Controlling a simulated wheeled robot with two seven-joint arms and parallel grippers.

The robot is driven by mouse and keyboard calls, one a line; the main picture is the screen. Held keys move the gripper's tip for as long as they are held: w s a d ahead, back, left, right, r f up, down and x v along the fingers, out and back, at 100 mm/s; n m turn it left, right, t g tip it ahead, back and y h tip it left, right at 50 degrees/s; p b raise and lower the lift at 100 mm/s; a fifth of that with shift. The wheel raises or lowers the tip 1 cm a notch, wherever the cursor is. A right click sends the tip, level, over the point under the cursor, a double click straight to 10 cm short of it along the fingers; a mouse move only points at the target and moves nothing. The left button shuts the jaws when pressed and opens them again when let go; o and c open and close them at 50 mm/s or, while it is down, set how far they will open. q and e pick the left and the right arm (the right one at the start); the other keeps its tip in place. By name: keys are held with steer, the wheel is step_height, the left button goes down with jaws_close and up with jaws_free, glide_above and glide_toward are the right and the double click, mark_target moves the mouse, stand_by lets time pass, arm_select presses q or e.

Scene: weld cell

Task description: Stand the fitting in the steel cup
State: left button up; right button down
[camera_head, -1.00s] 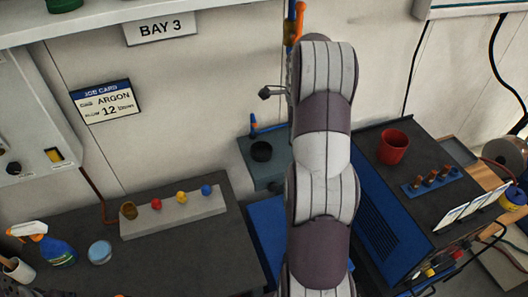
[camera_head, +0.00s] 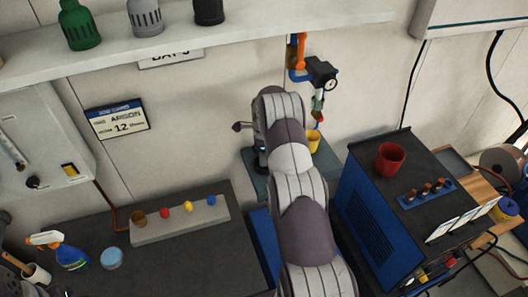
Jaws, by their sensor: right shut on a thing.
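My right arm rises through the middle of the view and bends over the grey-green stand (camera_head: 253,184). My right gripper (camera_head: 261,153) is a small dark shape with a bluish light, low behind the arm's far end, above or at that stand. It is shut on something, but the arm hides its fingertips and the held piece. I cannot make out the fitting. The steel cup cannot be picked out for sure; the place on the stand where a dark round cup showed earlier is now behind my arm and gripper. My left gripper is not clearly in view.
A yellow cup (camera_head: 313,140) stands right of my arm, below a hanging black gauge device (camera_head: 321,73). A red cup (camera_head: 389,158) sits on the blue-sided machine (camera_head: 368,210). A grey block (camera_head: 180,220) with coloured knobs lies on the left bench. A shelf (camera_head: 240,27) spans the top.

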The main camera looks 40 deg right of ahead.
steer(key=shift+f, duration=0.15)
steer(key=c, duration=1.2)
jaws_free()
steer(key=shift+c, duration=0.2)
